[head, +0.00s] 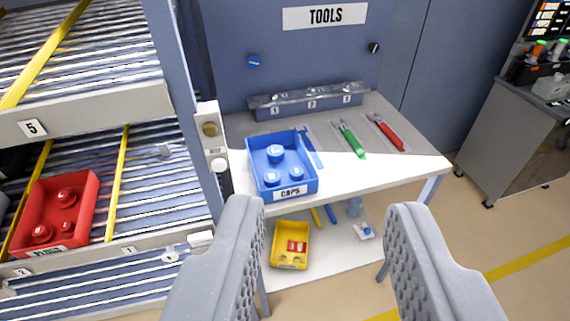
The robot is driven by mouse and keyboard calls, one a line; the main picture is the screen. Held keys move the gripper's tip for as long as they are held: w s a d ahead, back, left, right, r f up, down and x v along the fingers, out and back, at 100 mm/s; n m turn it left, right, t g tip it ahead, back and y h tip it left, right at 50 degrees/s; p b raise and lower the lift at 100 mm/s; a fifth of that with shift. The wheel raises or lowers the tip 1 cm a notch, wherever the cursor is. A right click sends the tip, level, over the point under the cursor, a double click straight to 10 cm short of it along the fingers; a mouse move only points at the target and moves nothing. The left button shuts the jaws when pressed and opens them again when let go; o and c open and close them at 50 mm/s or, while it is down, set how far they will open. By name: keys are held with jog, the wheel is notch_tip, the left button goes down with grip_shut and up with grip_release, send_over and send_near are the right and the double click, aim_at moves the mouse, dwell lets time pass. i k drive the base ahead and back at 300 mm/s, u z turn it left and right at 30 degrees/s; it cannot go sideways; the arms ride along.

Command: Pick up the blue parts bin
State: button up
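The blue parts bin (304,186) sits on the white tabletop of the tool bench, near its left front edge. Its front label reads CAPS, and a few round blue caps lie inside. My gripper (320,225) is in the foreground with its two grey fingers wide apart and nothing between them. The bin is beyond the fingertips, a little left of the middle of the gap, and not touched.
A blue tool (309,147) lies close beside the bin, with green (350,140) and red (386,132) tools further right. A post (212,150) stands just left. A yellow bin (291,232) is on the lower shelf. A red bin (88,200) is on the left rack.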

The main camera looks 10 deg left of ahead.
aim_at(294, 152)
jog(key=z, duration=1.1)
jog(key=i, duration=1.2)
jog(key=u, duration=1.75)
